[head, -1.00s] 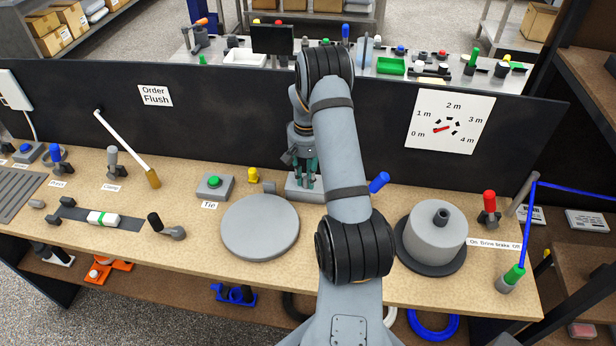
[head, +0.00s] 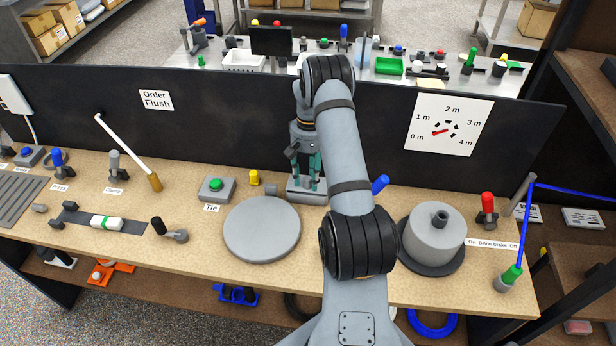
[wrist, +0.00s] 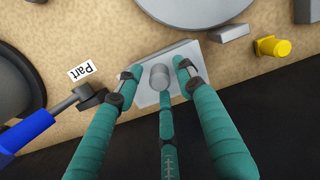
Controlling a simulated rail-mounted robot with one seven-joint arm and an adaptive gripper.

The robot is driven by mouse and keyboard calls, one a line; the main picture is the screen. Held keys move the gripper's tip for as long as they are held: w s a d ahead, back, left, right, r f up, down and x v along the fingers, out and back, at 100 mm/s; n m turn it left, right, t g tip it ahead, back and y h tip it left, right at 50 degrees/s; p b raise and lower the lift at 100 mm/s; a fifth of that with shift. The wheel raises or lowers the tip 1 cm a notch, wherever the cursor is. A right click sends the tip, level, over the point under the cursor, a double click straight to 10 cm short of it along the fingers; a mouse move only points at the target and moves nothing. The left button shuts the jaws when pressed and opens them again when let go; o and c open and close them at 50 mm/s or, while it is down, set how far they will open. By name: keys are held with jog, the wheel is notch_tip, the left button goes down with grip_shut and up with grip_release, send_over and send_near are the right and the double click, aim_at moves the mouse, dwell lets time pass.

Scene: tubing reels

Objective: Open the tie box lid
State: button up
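The tie box is most likely the small light grey box (head: 305,198) at the back of the bench, right of the large grey disc. In the wrist view its pale lid (wrist: 178,52) looks closed, with a round grey knob (wrist: 158,78) standing on top. My gripper (head: 308,182) points down over this box. In the wrist view its teal fingers (wrist: 155,75) are spread around the knob, with gaps on both sides, and hold nothing. The lower fingertip is close to the knob; I cannot tell whether it touches.
A large grey disc (head: 262,229) lies in front of the box. Left are a green-button box (head: 216,190), a "Tie" label (head: 211,208) and a yellow knob (head: 254,177). A blue-handled lever (wrist: 28,130) and grey reel (head: 436,232) stand right. A black partition (head: 230,125) rises behind.

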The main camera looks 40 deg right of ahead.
notch_tip(320, 180, up, 12)
jog(key=w+d, duration=0.1)
dwell(0.6)
jog(key=shift+f, duration=0.1)
jog(key=b, duration=0.9)
send_over(309, 179)
jog(key=w+d, duration=0.2)
notch_tip(309, 179, down, 4)
jog(key=f, duration=0.1)
jog(key=shift+t+h, duration=0.3)
jog(key=shift+t, duration=0.3)
jog(key=f, duration=0.2)
jog(key=s+a+f+b, duration=0.1)
jog(key=f, duration=0.1)
jog(key=a+f, duration=0.1)
jog(key=f, duration=0.2)
jog(key=shift+s+a, duration=0.15)
jog(key=shift+s, duration=0.25)
jog(key=c, duration=0.3)
